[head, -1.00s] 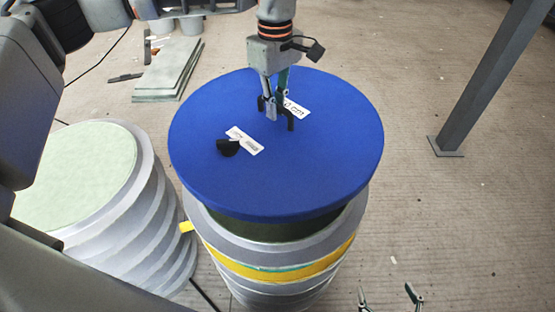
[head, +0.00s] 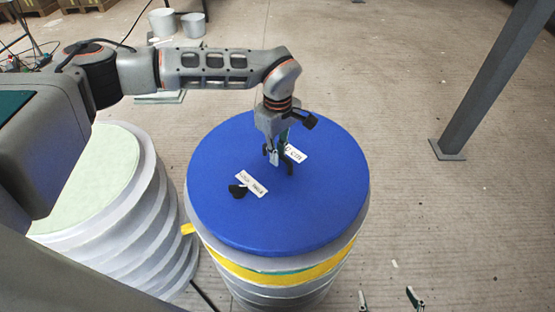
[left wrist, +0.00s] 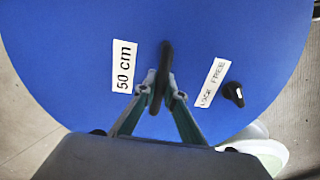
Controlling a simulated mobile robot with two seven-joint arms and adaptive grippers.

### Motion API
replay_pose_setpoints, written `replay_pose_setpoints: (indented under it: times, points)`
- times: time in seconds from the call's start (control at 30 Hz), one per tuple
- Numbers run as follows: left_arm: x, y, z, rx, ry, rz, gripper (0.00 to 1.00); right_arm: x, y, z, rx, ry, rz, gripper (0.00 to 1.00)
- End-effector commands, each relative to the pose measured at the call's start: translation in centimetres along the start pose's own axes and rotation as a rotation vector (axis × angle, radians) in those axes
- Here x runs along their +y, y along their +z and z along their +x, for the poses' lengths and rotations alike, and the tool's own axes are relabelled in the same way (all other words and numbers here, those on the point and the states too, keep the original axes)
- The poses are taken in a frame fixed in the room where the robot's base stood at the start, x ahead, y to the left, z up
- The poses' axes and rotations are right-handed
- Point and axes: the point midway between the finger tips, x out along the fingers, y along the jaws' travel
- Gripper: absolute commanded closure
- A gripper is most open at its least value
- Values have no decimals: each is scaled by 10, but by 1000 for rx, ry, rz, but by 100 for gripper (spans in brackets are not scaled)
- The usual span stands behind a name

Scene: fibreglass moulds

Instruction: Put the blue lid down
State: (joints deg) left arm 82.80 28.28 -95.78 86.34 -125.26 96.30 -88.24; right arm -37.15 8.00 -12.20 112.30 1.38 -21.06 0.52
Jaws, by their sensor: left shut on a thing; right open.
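The round blue lid (head: 285,220) lies flat on top of the grey ribbed mould stack (head: 270,281) in the head view. A black handle stands up near its middle, with a white "50 cm" label beside it and a black knob with a second label. My left gripper (head: 280,163) is shut on the handle from above. The left wrist view shows its fingertips (left wrist: 162,95) on either side of the black handle, over the lid (left wrist: 215,35). My right gripper (head: 390,300) shows only its fingertips at the bottom edge, apart and empty.
A second grey ribbed stack with a pale green top (head: 95,170) stands close on the left. A dark steel post (head: 490,85) rises at the right. Pale buckets (head: 193,25) stand far back. The floor right of the lid is clear.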

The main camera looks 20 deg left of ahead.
Motion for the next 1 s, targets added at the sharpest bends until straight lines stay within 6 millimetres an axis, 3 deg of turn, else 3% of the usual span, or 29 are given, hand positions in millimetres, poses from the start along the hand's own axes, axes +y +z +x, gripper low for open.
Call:
replay_pose_setpoints:
  times: [0.17, 0.5, 0.53, 0.57, 1.0]
  points:
    - [1, 0, 22, -1, 1, -1, 100, 0, -1, 0, 2, 0, 0, 17]
    - [1, 0, 25, 0, 3, 0, 100, 1, -2, 0, 3, 1, 0, 17]
    - [0, 0, 26, 0, 0, 0, 83, 1, -2, 0, 4, 1, 0, 17]
    - [0, 0, 26, 0, 0, 0, 75, 1, -2, 0, 4, 1, 0, 17]
    - [1, 0, 21, 1, 2, 0, 74, 1, -2, 0, 3, 1, 0, 17]
